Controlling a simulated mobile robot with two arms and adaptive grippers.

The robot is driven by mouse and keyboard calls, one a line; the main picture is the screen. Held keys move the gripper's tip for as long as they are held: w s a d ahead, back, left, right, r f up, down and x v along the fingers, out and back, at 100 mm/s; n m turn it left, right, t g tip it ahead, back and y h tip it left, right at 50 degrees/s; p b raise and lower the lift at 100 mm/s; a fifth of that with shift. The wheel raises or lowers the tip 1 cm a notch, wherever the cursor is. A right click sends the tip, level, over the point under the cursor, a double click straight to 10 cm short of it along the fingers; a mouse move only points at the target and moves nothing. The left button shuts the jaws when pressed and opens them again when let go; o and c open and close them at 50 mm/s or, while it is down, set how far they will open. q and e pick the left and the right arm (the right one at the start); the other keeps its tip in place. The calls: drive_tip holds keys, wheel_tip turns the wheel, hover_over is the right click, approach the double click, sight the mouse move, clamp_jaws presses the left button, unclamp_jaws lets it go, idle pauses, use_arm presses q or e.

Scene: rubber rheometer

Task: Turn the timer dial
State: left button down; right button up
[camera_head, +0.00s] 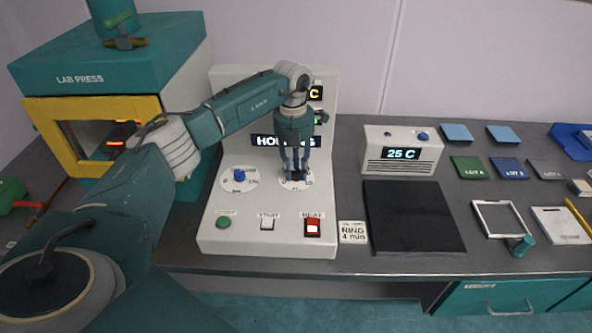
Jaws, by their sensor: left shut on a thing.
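The white control panel (209,232) stands in the middle of the bench. My left gripper (296,176) points down at the panel's right-hand dial, with its fingers shut on the knob, which they mostly hide. The white scale plate of this timer dial (308,185) shows around the fingertips, but its small marks are too blurred to read. A second dial with a blue knob (239,175) sits to the left, clear of the gripper. My right gripper is not in view.
A green button (223,221), a white switch (267,224) and a lit red switch (312,228) line the panel's front. A card (352,232) reads "RING 4 min". The lab press (95,75) stands left; a "25 C" box (402,150) and black mat (412,217) lie right.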

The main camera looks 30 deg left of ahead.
sight(294, 171)
use_arm(q)
drive_tip(key=shift+r, duration=0.1)
idle(0.3)
drive_tip(key=c, duration=1.4)
unclamp_jaws()
drive_tip(key=shift+c, duration=0.2)
wheel_tip(294, 171, up, 12)
drive_tip(key=shift+a, duration=0.25)
